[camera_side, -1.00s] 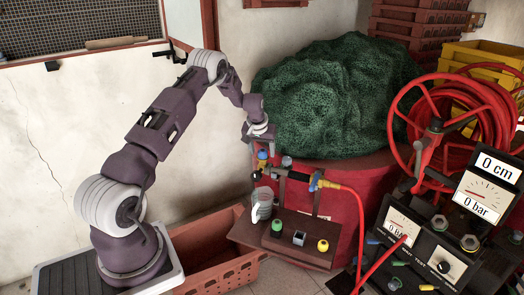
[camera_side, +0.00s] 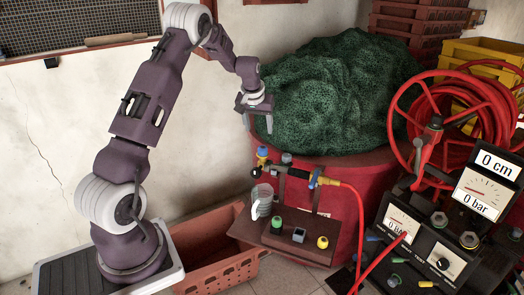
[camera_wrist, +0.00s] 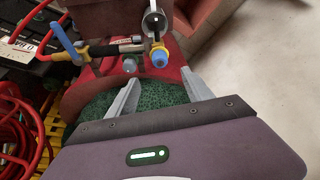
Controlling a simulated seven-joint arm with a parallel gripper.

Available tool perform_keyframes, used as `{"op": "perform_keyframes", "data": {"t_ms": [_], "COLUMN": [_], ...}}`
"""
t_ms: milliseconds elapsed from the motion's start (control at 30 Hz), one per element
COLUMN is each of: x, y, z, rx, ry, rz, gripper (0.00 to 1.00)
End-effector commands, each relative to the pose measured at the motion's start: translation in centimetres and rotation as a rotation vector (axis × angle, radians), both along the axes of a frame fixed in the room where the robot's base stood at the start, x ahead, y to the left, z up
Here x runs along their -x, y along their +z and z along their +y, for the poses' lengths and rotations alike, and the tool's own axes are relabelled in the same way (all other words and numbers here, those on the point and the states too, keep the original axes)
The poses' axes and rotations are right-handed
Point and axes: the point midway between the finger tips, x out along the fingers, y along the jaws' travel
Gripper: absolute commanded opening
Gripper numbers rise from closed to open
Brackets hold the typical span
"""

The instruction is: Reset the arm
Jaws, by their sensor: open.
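My gripper (camera_side: 259,122) hangs from my raised arm in the side view, above and behind the small brown shelf. Its fingers are apart and hold nothing. In the wrist view the two grey fingers of my gripper (camera_wrist: 158,88) spread over the green net. The green net heap (camera_side: 335,90) lies on the red drum (camera_side: 375,190), just right of my gripper in the side view. I cannot tell whether the fingers touch it.
A red hose (camera_side: 360,215) runs to gauges (camera_side: 480,190). A reddish crate (camera_side: 215,270) stands on the floor.

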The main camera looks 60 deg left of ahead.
Motion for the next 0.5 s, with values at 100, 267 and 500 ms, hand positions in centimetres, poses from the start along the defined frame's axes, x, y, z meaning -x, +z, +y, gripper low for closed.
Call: {"op": "perform_keyframes", "data": {"t_ms": [100, 267, 500], "x": [0.0, -0.1, 5.7], "y": [0.0, 1.8, 14.4], "z": [0.0, -1.6, -17.8], "rx": [0.000, 0.002, 0.021], "ry": [0.000, -0.025, -0.282], "rz": [0.000, -0.010, -0.064], "gripper": [0.59, 0.59, 0.59]}}
